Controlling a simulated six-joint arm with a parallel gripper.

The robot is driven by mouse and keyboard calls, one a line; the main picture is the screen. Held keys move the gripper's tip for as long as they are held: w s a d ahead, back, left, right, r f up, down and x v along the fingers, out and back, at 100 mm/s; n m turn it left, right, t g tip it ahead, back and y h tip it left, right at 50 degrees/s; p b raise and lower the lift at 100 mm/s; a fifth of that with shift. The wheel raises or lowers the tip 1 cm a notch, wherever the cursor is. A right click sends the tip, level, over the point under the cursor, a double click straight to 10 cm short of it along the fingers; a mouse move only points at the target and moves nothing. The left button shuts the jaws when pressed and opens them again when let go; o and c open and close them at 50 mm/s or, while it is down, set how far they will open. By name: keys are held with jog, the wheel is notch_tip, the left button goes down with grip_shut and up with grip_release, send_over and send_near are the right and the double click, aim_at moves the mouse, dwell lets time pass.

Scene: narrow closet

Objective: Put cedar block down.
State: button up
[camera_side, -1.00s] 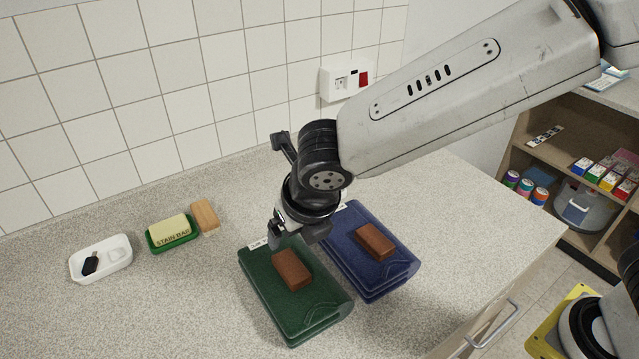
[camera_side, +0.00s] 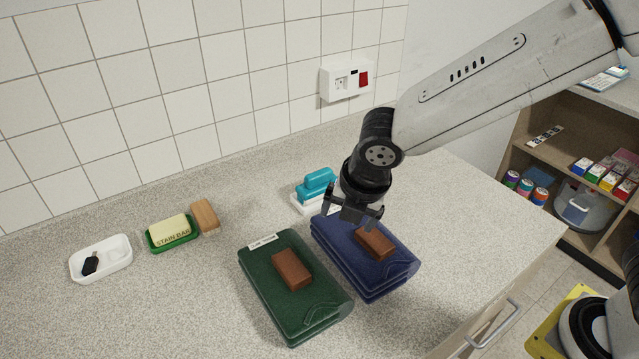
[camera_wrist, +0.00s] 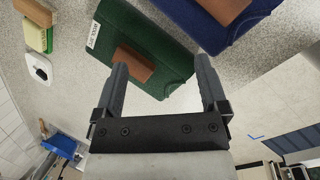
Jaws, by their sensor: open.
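One reddish-brown wooden block (camera_side: 292,268) lies flat on the folded dark green pouch (camera_side: 315,318). A like block (camera_side: 376,243) lies on the folded blue pouch (camera_side: 372,282) beside it. The frames do not show which is the task's cedar block. My gripper (camera_side: 352,217) is open and empty, raised near the back edge of the blue pouch. In the wrist view, my fingers (camera_wrist: 160,62) stand apart with nothing between them. The block on green (camera_wrist: 133,63) is partly behind a finger; the block on blue (camera_wrist: 222,8) is cut by the frame's top.
A teal-handled object (camera_side: 317,184) on a white base stands behind the blue pouch, partly hidden by my gripper. At left are a light wooden piece (camera_side: 205,216), a stain bar (camera_side: 170,229) in a green dish, and a white tray (camera_side: 101,268). The counter's right side is clear.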

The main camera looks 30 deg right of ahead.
jog(key=s+d+f+m, duration=0.1)
jog(key=d+m, duration=0.2)
jog(key=m, duration=0.1)
jog(key=s+d+m, duration=0.1)
jog(key=d+m, duration=0.3)
jog(key=m, duration=0.1)
jog(key=s+d+f+m, duration=0.1)
jog(key=d+m, duration=0.3)
jog(key=shift+s+f+m+g, duration=0.15)
jog(key=shift+f+m+g, duration=0.2)
jog(key=shift+m+g, duration=0.05)
jog(key=s+d+f+m, duration=0.2)
jog(key=s+d+m, duration=0.3)
jog(key=m, duration=0.7)
jog(key=shift+d, duration=1.05)
